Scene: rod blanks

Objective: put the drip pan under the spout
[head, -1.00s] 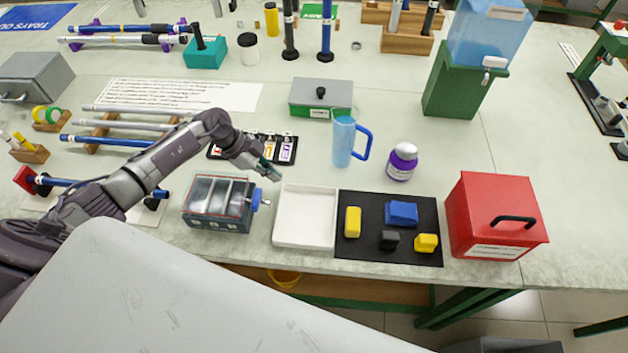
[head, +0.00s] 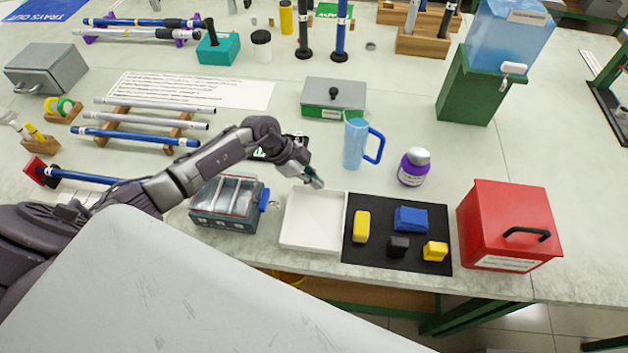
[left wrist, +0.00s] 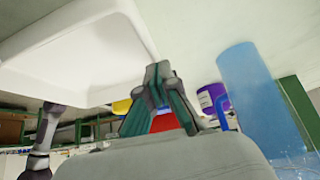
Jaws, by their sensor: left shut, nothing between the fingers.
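The drip pan (head: 313,245) is a shallow white square tray lying flat near the table's front edge. The spout (head: 513,69) is a white tap on a blue water tank (head: 508,38) above a green stand (head: 470,90) at the back right. My right gripper is not in view.
A black mat (head: 378,255) with yellow, blue and black blocks adjoins the pan on the right. A blue pitcher (head: 355,145) and a purple-labelled bottle (head: 414,167) stand behind. A red box (head: 508,225) stands at front right. The table before the green stand is clear.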

